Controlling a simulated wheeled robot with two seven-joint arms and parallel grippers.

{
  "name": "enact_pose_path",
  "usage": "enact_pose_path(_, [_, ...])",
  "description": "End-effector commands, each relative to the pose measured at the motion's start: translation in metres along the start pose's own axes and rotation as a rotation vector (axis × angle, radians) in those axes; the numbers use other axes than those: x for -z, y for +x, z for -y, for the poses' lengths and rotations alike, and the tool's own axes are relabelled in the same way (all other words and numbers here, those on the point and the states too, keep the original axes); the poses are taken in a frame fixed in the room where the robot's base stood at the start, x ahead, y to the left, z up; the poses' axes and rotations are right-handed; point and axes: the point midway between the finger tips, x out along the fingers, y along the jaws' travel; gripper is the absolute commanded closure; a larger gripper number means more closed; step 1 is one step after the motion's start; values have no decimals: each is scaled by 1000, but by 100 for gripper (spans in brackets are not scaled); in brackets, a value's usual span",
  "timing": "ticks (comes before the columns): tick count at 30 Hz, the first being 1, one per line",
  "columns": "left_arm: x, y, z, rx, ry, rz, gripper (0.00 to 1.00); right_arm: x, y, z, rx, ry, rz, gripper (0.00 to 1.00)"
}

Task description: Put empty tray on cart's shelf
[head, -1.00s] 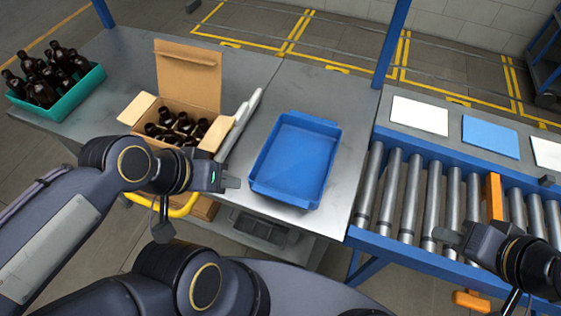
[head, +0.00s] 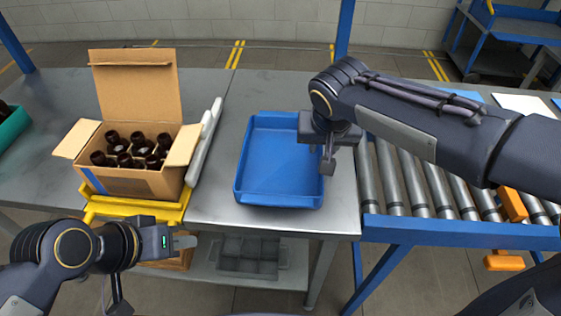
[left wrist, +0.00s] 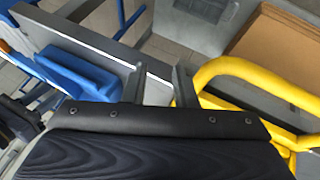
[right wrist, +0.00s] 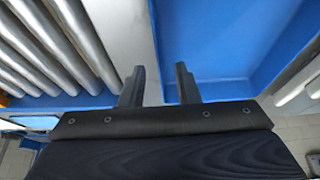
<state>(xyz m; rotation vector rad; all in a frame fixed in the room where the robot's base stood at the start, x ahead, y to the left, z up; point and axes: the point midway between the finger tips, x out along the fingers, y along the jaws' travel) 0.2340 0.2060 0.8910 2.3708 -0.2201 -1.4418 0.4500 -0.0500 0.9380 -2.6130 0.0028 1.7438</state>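The empty blue tray (head: 282,160) lies on the grey table, left of the roller conveyor. My right gripper (head: 328,165) is over the tray's right side. In the right wrist view my right gripper (right wrist: 160,85) has its fingers apart, one on each side of the tray's side wall (right wrist: 154,30); I cannot tell whether they touch it. My left gripper (head: 187,241) is open and empty in front of the table, below the tray and left of it. Its parted fingers show in the left wrist view (left wrist: 160,85). A blue cart with shelves (head: 510,35) stands at the back right.
An open cardboard box (head: 130,183) of amber bottles stands on a yellow stand (head: 135,208) left of the tray. The roller conveyor (head: 410,180) is on the right, partly behind my right arm. A blue post (head: 343,35) rises behind the table. A teal crate (head: 14,128) is far left.

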Motion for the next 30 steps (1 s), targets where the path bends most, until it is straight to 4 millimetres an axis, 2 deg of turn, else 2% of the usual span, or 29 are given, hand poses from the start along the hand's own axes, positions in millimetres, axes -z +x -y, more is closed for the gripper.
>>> enact_pose_path(6, [-2,4,2,0,0,0,75,-5,35,-2,-3,-1,4,71])
enact_pose_path(9, [-3,5,2,0,0,0,75,-4,45,-2,-1,-1,3,71])
enact_pose_path(18, [-3,5,2,0,0,0,75,-4,48,-2,1,-1,1,71])
enact_pose_path(25, [-3,5,2,0,0,0,75,-4,48,-2,2,-1,1,100])
enact_pose_path(30, [-3,5,2,0,0,0,75,-4,48,-2,2,-1,1,100])
